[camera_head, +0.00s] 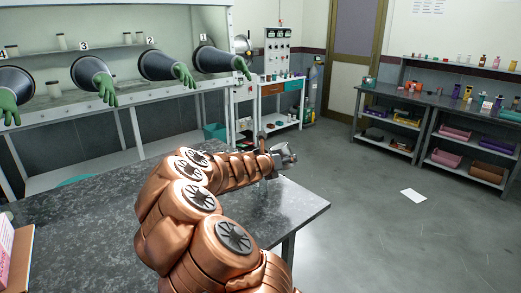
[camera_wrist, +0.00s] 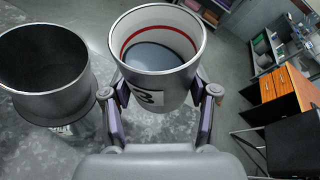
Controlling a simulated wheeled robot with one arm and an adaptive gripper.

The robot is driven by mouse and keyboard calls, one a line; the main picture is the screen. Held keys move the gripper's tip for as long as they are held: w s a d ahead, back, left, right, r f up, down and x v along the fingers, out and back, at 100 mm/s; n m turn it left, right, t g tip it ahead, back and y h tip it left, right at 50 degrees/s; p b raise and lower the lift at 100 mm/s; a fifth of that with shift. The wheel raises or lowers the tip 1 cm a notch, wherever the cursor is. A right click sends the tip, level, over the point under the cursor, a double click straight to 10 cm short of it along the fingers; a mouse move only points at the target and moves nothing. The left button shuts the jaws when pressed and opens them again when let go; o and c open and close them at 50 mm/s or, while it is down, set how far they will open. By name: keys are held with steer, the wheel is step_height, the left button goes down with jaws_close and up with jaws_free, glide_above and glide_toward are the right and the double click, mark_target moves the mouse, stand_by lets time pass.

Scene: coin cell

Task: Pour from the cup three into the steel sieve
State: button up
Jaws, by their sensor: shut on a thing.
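Cup three (camera_wrist: 160,88) is a white and grey cup with a red line inside its rim and a label with a 3. In the wrist view my gripper (camera_wrist: 160,95) is shut on it, one finger on each side. Grey content shows inside the cup, and the cup looks roughly upright. The steel sieve (camera_wrist: 88,95), a dark-inside metal vessel, stands just left of the cup in the wrist view. In the head view my gripper (camera_head: 278,158) is at the far right end of the grey table, small, and what it holds is hard to make out.
The speckled grey table (camera_head: 300,205) is mostly bare around my arm. A pink box (camera_head: 6,250) sits at its left edge. A glove box (camera_head: 110,75) with green gloves stands behind. Shelved benches (camera_head: 440,125) are at the right, with open floor between.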

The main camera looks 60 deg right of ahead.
mark_target(277, 152)
steer(key=shift+w+r+n, duration=0.15)
steer(key=shift+n, duration=0.45)
steer(key=r+p, duration=0.2)
steer(key=p, duration=0.1)
steer(key=r+p, duration=0.1)
steer(key=r, duration=0.1)
steer(key=shift+w+a, duration=0.1)
steer(key=shift+w, duration=0.25)
steer(key=shift+g+h, duration=0.3)
steer(key=shift+g, duration=0.1)
steer(key=shift+w+r+n+p, duration=0.15)
steer(key=shift+r+n+p, duration=0.15)
steer(key=shift+r+p, duration=0.4)
steer(key=shift+w+r+n+g+h+p, duration=0.1)
steer(key=shift+r+n+g+h+p, duration=0.25)
steer(key=shift+n, duration=0.35)
steer(key=shift+f+n+h+b, duration=0.25)
steer(key=shift+f+n+b, duration=0.1)
steer(key=shift+n, duration=0.25)
steer(key=shift+f+n+g+h+b, duration=0.3)
steer(key=shift+f+n+b, duration=0.4)
steer(key=shift+f+b, duration=0.35)
